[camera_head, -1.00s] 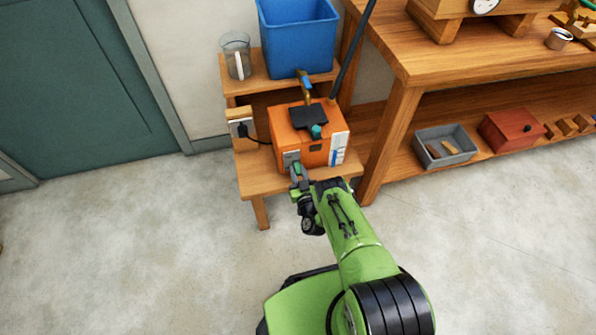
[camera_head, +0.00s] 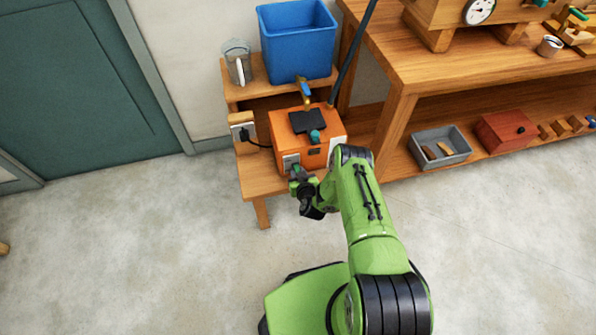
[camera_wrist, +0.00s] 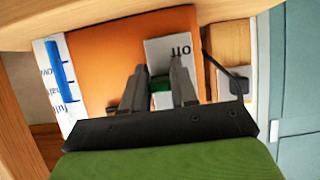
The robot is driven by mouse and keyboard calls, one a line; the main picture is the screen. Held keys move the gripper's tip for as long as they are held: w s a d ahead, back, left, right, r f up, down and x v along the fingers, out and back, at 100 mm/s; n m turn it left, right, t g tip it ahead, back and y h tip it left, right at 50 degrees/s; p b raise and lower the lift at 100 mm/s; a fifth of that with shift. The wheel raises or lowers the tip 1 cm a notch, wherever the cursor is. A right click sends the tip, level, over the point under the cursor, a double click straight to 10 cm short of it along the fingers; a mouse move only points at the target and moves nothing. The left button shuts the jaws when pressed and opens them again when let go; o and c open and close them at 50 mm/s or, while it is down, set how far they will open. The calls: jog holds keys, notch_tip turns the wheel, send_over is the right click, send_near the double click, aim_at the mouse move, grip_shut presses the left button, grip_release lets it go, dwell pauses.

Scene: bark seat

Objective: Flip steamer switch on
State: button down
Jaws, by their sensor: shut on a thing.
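The orange steamer (camera_head: 310,132) stands on a low wooden bench, with a black patch and a teal cap on top. In the head view my gripper (camera_head: 297,177) is at the steamer's lower left front corner.
A blue bin (camera_head: 297,42) and a clear jug (camera_head: 237,62) stand on the shelf above. A wall socket (camera_head: 242,130) with a black cord is left of the steamer. A workbench (camera_head: 400,95) with a grey tray (camera_head: 440,148) below stands at right. The floor in front is clear.

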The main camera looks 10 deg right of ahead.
jog(key=g, duration=0.1)
jog(key=r+g+p, duration=0.1)
jog(key=shift+w+r+g, duration=0.1)
jog(key=shift+r+g, duration=0.15)
jog(key=shift+g, duration=0.15)
jog(key=shift+r+g+p, duration=0.25)
jog(key=shift+g+p, duration=0.05)
jog(key=shift+g, duration=1.2)
jog(key=c, duration=1)
grip_release()
jog(key=shift+o, duration=0.2)
